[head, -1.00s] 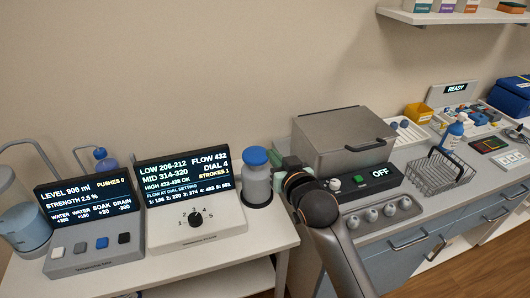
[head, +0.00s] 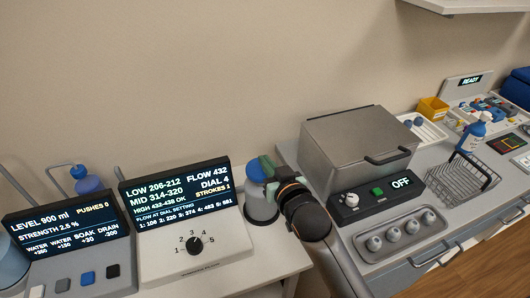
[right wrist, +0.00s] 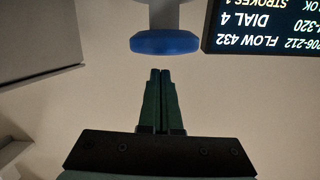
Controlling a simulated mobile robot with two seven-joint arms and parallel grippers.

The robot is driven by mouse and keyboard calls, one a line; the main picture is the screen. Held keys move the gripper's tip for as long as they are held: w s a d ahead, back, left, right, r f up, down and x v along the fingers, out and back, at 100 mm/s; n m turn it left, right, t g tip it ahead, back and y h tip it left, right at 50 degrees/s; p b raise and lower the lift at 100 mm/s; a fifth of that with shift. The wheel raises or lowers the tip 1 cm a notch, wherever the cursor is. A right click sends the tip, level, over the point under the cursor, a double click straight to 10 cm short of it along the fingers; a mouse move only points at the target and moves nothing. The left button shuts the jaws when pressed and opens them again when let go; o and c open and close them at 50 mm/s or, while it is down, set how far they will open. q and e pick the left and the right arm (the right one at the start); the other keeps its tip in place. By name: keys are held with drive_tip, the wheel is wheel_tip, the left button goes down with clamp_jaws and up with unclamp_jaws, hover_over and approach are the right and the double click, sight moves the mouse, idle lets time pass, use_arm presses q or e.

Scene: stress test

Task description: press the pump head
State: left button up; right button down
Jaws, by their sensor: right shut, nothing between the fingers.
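A grey bottle (head: 262,205) with a blue pump head (head: 256,164) stands right of the dial unit, near the right end of the white table. My right gripper (head: 267,166) is at the height of the pump head, partly overlapping its right side in the head view. In the right wrist view the blue pump head (right wrist: 165,42) is just beyond my closed green fingertips (right wrist: 160,72), with a small gap in the picture. Nothing is between the fingers. The dial unit's screen (head: 180,193) reads FLOW 432, DIAL 4, STROKES 1. My left gripper is not in view.
A dial (head: 194,244) sits below the screen. A second screen unit (head: 68,225) with several buttons stands at the left. A grey lidded box (head: 355,145), a switch panel reading OFF (head: 376,192) and a wire basket (head: 462,180) lie to the right.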

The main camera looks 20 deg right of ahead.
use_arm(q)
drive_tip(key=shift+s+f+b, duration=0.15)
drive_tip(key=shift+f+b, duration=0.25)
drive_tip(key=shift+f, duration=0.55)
use_arm(e)
drive_tip(key=shift+s+f, duration=0.2)
drive_tip(key=shift+f, duration=0.45)
